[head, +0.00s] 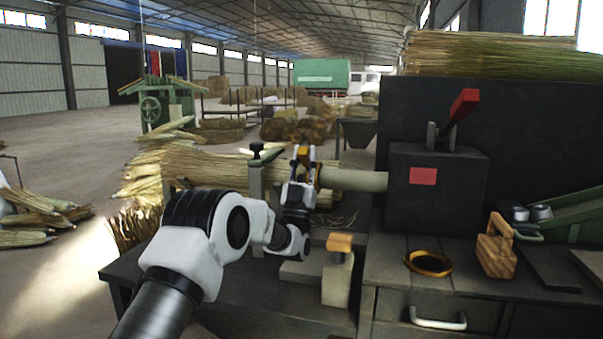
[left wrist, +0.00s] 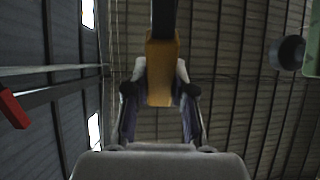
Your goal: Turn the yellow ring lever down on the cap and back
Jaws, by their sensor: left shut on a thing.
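The yellow lever grip (head: 303,152) stands up near the end of the pale horizontal shaft (head: 352,180). A yellow ring (head: 318,177) shows around the shaft end, partly hidden by my gripper. My left gripper (head: 302,163) is shut on the lever grip from below. In the left wrist view, the yellow grip (left wrist: 161,72) sits between the two fingertips (left wrist: 160,92), with a dark part above it. The cap face is mostly hidden behind my gripper. My right gripper is in neither view.
A dark machine box (head: 437,190) with a red-handled lever (head: 461,112) stands right of the shaft. A green post (head: 258,185) with a black knob is close left of my gripper.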

